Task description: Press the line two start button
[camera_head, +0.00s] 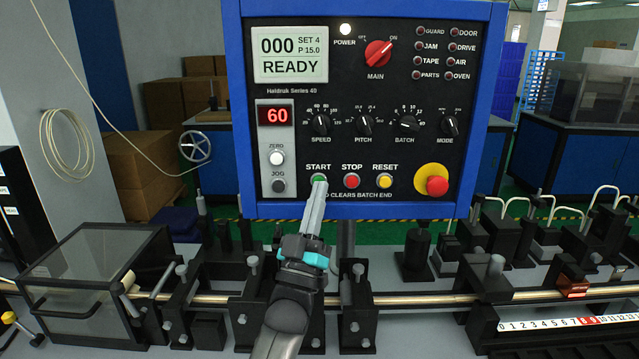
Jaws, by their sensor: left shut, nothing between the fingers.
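A blue-framed control panel (350,120) stands upright in the middle of the head view. Its green START button (319,179) is at the lower left of the panel, next to the red STOP button (351,181) and the yellow RESET button (385,181). My left gripper (319,187) is shut and empty, its fingertips at the lower edge of the green button and hiding part of it. I cannot tell whether the tips touch it. The display (290,54) reads 000, SET 4, P 15.0, READY. My right gripper is not in view.
A red emergency knob (437,186) on a yellow disc sits at the panel's lower right. Below the panel run a brass-coloured rod (420,299) and black clamps. A clear-sided box (95,275) stands at left, and a ruler strip (570,322) lies at lower right.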

